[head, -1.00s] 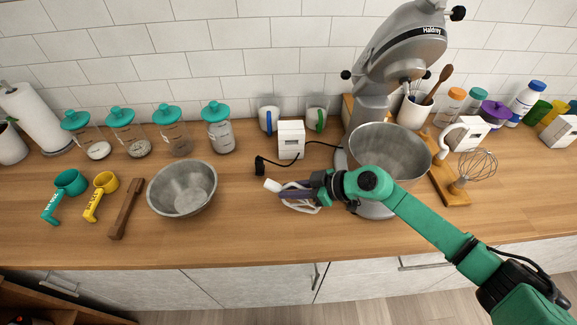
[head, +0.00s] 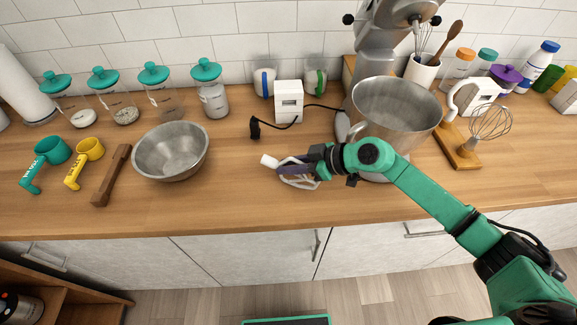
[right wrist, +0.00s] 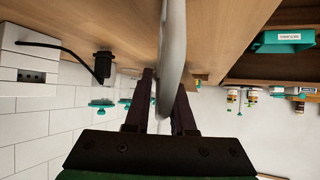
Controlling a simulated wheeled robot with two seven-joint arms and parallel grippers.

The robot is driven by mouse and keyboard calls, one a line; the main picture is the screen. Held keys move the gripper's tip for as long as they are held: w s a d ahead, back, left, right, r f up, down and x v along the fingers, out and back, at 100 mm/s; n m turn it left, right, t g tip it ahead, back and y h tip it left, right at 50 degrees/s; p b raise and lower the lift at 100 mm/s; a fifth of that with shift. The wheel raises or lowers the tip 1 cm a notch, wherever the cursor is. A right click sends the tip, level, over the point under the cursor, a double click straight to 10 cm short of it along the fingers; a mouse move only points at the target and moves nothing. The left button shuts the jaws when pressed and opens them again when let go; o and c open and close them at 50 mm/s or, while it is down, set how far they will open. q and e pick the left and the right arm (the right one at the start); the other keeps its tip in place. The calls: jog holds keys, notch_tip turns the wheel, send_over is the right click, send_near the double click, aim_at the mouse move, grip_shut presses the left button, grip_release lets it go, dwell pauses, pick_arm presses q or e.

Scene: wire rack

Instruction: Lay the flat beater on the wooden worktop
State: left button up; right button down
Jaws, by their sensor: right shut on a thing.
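The flat beater (head: 298,183) is a pale grey-white open frame with a white end piece, seen in the head view over the wooden worktop (head: 235,205), left of the mixer bowl. My right gripper (head: 300,169) is shut on it. In the right wrist view, the beater (right wrist: 172,50) runs as a smooth grey bar between the two dark fingers (right wrist: 165,100), with the worktop (right wrist: 110,22) close behind it. I cannot tell whether the beater touches the wood. Part of it is hidden by the fingers. My left gripper is not in view.
The stand mixer's steel bowl (head: 395,105) is close right of the gripper. A white box (head: 289,100) and black plug (head: 255,128) stand behind. A steel bowl (head: 170,152) is to the left. Bare wood lies between that bowl and the beater, up to the front edge.

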jog(key=shift+w, duration=0.15)
jog(key=c, duration=0.7)
grip_release()
pick_arm(q)
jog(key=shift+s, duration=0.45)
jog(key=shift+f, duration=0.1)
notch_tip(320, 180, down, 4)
jog(key=b, duration=0.3)
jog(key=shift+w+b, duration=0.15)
jog(key=shift+b, duration=0.25)
pick_arm(e)
jog(key=v, duration=1.4)
jog(key=shift+d+r, duration=0.15)
